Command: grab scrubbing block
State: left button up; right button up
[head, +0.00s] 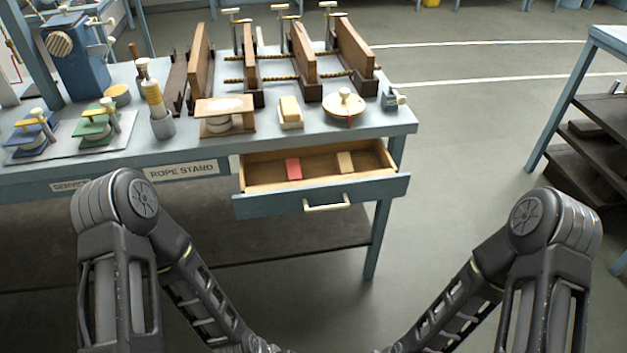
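A pale yellow block (290,108) sits in a small white holder near the front of the blue-grey workbench (240,145); it may be the scrubbing block. The bench drawer (320,205) is pulled open. Inside it lie a red block (293,169) and a tan block (345,162), apart from each other. I cannot tell for sure which block is the scrubbing one. My two arms show in the lower part of the head view, below and in front of the bench. Both grippers are past the bottom edge and hidden from view.
Wooden boards with rods (300,60) stand behind. The open drawer juts out over the floor. A dark shelf rack (590,140) stands at right; the floor between is clear.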

aim_at(289, 111)
jog(key=l+z, duration=0.25)
jog(key=z, duration=0.15)
jog(key=l+z, duration=0.35)
jog(key=k, duration=0.05)
